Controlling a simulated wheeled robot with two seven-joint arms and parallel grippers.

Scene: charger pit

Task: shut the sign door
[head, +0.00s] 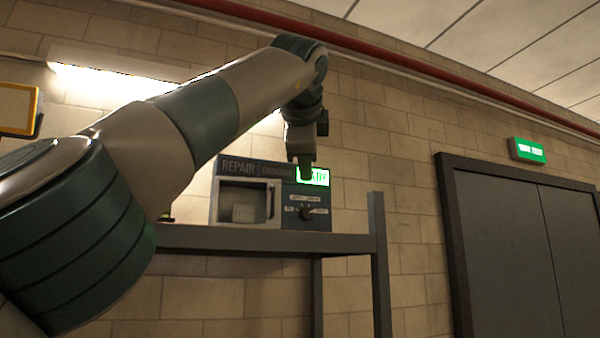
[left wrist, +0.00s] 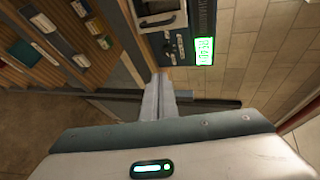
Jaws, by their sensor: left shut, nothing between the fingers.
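A grey box unit headed REPAIR (head: 250,168) stands on a dark shelf by the wall. Its pale front frame (head: 226,222) surrounds a window or opening with a small light block inside; a bar stands upright at its right side. I cannot tell whether this front is fully shut. To its right is a dark panel with a dial (head: 306,213) and a lit green display (head: 318,177). The box front (left wrist: 158,10) and display (left wrist: 204,50) also show in the left wrist view. My left gripper (head: 305,168) is shut and empty, in front of the panel's top; its fingers show (left wrist: 158,98).
A dark shelf frame (head: 378,265) carries the unit; its right post rises beside it. Dark double doors (head: 515,255) stand closed at the right, with a green lit sign (head: 527,150) above. A red pipe (head: 400,62) runs along the wall top.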

